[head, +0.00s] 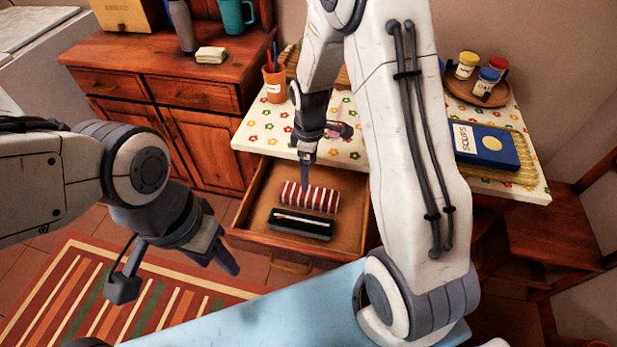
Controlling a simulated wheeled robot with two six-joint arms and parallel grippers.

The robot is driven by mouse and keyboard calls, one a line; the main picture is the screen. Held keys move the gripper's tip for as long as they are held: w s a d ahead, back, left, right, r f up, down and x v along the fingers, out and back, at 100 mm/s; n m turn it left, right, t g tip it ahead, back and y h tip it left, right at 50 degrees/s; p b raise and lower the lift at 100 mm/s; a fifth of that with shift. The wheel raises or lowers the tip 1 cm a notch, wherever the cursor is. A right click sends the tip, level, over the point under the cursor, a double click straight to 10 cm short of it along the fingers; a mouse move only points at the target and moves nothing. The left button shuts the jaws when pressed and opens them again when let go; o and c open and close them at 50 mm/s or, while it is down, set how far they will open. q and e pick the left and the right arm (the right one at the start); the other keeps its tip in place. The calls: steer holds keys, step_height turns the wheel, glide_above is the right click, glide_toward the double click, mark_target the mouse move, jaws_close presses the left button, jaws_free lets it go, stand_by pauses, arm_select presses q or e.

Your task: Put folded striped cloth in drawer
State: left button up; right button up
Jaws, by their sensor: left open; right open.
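The red-and-white striped folded cloth (318,199) lies inside the open drawer (260,200) under the flower-patterned tabletop, just behind a black case (300,225) with a thin light item in it. My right gripper (323,158) is open above the drawer, over the cloth's back edge. One finger points down at the cloth; I cannot tell whether it touches. Nothing shows between its fingers. My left gripper (172,274) is open and empty, well to the left of the drawer, above the rug.
On the table stand an orange pencil cup (274,82), a blue book (486,148) on a woven mat, and a round tray (462,91) with jars. A wooden cabinet (185,95) is at left. A chair (560,225) is at right. My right arm hides part of the table.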

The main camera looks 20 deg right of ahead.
steer(key=s+a+r+m, duration=0.1)
steer(key=s+a+r, duration=0.7)
steer(key=a+r, duration=0.2)
steer(key=s+a+r+m, duration=0.1)
steer(key=s+a+r, duration=0.1)
steer(key=s, duration=0.6)
steer(key=s+a+r+m+y, duration=0.1)
steer(key=s+a+r+m, duration=0.1)
steer(key=s, duration=0.5)
steer(key=shift+s+a+r, duration=0.15)
steer(key=shift+s+r, duration=0.25)
steer(key=shift+r, duration=0.5)
